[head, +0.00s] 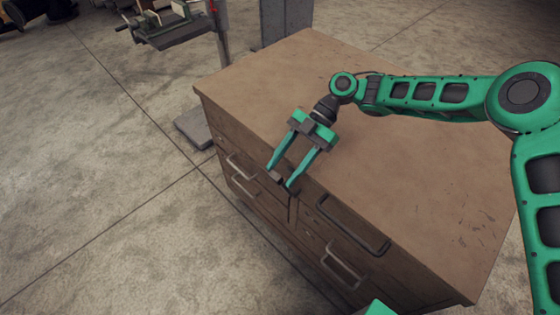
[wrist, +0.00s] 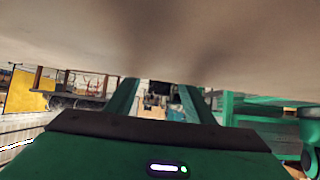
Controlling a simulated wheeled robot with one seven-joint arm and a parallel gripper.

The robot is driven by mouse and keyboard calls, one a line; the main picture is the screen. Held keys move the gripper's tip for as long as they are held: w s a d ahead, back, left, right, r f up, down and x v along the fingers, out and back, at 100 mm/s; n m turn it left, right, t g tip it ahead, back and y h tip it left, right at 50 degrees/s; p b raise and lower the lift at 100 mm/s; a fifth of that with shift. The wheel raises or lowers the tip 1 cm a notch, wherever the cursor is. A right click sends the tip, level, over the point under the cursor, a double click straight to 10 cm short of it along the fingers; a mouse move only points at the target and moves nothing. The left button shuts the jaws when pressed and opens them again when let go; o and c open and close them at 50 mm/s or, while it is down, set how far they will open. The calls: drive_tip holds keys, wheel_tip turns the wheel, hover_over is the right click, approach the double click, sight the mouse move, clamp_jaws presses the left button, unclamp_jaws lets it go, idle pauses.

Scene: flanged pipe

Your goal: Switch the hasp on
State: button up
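My green gripper (head: 280,177) is at the front top edge of the brown wooden cabinet (head: 400,170), pointing down toward its front. The two fingers are apart. A small dark piece shows between the fingertips, and a narrow dark strip (head: 293,208) hangs just below them on the cabinet front. These look like the hasp, but the fingers partly hide it and I cannot tell its position or whether the fingers touch it. In the wrist view the fingers (wrist: 157,105) are also apart, and no hasp can be made out between them.
The cabinet front has several drawers with metal handles (head: 352,228), close to the right of my gripper. The cabinet top is bare except for my arm above it. A vise-like tool (head: 165,25) stands behind at the upper left. The concrete floor (head: 80,200) at left is clear.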

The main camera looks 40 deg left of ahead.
drive_tip(key=shift+r, duration=0.1)
drive_tip(key=v, duration=1)
drive_tip(key=shift+w+r, duration=0.1)
drive_tip(key=shift+w, duration=0.25)
